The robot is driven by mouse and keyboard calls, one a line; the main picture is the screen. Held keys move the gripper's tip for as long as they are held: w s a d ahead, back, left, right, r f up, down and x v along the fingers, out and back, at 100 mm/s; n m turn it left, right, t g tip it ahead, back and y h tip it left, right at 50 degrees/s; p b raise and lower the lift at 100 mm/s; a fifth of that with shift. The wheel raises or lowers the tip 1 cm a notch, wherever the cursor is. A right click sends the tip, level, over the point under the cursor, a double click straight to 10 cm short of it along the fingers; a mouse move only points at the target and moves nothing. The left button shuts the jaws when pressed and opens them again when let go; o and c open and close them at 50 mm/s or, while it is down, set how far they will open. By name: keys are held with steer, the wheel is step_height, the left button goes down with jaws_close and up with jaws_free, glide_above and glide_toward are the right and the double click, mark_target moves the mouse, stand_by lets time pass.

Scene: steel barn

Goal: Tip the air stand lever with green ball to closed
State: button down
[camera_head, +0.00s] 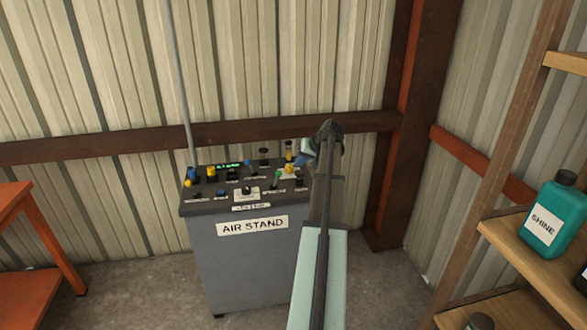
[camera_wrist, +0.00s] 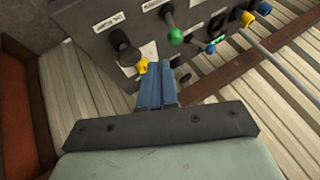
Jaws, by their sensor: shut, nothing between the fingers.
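The air stand (camera_head: 250,255) is a grey cabinet with a dark sloping control panel on top. The lever with the green ball (camera_wrist: 175,37) stands out from the panel in the wrist view, on a dark stem. In the head view the green ball (camera_head: 279,172) is small, near the panel's right part. My gripper (camera_wrist: 156,72) has its blue fingers shut and empty. Their tips are close to a yellow knob (camera_wrist: 142,67), below and left of the green ball in the wrist view. In the head view my gripper (camera_head: 298,162) is at the panel's right end.
Other controls crowd the panel, including a black knob (camera_wrist: 122,42), a blue ball (camera_wrist: 211,49) and a yellow one (camera_wrist: 247,18). A grey pole (camera_head: 180,75) rises behind the stand. A wooden shelf with a teal bottle (camera_head: 553,218) is at right, an orange table (camera_head: 30,250) at left.

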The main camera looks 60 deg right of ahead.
mark_target(278, 172)
steer(key=x, duration=0.9)
steer(key=shift+w+f, duration=0.1)
steer(key=shift+f, duration=0.15)
steer(key=shift+w+r, duration=0.1)
steer(key=shift+w+a+r+h, duration=0.1)
steer(key=shift+a+r+h, duration=0.05)
steer(key=shift+h, duration=0.15)
steer(key=shift+g, duration=0.4)
steer(key=shift+w+a+r+n+h, duration=0.25)
steer(key=shift+w+a+n+h, duration=0.05)
steer(key=shift+a, duration=0.05)
steer(key=shift+w+a+r+n+g+h, duration=0.15)
steer(key=shift+w+a+r+g+h, duration=0.1)
steer(key=shift+w+a+g+h, duration=0.3)
steer(key=shift+w+a+r+n+g+h, duration=0.15)
steer(key=shift+w+a+r+g+h, duration=0.15)
steer(key=shift+g, duration=0.35)
steer(key=shift+w+a+n+g+h, duration=0.3)
steer(key=shift+w+a+g+h, duration=0.45)
steer(key=shift+w+a, duration=0.4)
steer(key=shift+w, duration=0.1)
